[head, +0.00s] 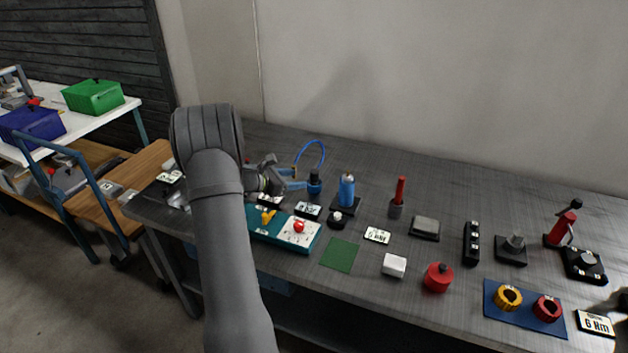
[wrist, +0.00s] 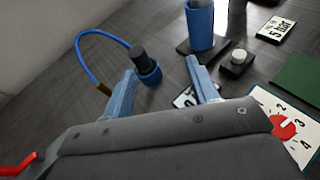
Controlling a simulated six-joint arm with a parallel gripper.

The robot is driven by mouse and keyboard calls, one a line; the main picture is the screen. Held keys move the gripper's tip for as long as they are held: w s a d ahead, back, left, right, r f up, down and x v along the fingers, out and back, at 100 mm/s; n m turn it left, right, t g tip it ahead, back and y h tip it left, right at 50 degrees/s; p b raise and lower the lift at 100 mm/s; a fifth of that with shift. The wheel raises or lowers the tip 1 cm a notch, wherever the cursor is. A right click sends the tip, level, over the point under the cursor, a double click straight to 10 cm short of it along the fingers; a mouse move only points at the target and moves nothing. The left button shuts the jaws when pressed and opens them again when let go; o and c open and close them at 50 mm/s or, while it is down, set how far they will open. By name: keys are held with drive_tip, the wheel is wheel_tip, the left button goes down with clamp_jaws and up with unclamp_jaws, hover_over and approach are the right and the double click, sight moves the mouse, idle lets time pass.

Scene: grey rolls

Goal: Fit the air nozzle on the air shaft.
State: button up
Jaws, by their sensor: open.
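The air nozzle, a black cylinder with a blue collar (head: 314,184), has a thin blue hose looping from it. In the wrist view the nozzle (wrist: 146,66) lies tilted in the picture, just beyond my fingertips and nearer the left finger. The likely air shaft, a blue cylinder (head: 347,187) on a black base, stands upright to the right of the nozzle; its lower part shows in the wrist view (wrist: 200,24). My gripper (head: 300,180) is open with its two blue fingers apart (wrist: 161,66) and nothing held between them. Contact with the nozzle cannot be told.
A teal panel (head: 266,229) with a yellow handle and red knob lies in front of my gripper. A small black block with a white button (head: 337,219) sits before the blue cylinder. A red rod (head: 399,190) stands farther right. Bare tabletop lies behind.

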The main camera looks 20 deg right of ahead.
drive_tip(key=w+a+r, duration=0.1)
drive_tip(key=w+a, duration=0.3)
drive_tip(key=a, duration=0.1)
approach(311, 174)
drive_tip(key=shift+n+y, duration=0.3)
drive_tip(key=shift+y, duration=0.1)
drive_tip(key=x, duration=0.6)
drive_tip(key=shift+w+d+r, duration=0.2)
drive_tip(key=shift+d, duration=0.3)
drive_tip(key=x, duration=0.5)
drive_tip(key=shift+f, duration=0.3)
drive_tip(key=shift+c, duration=0.2)
drive_tip(key=shift+r, duration=0.1)
clamp_jaws()
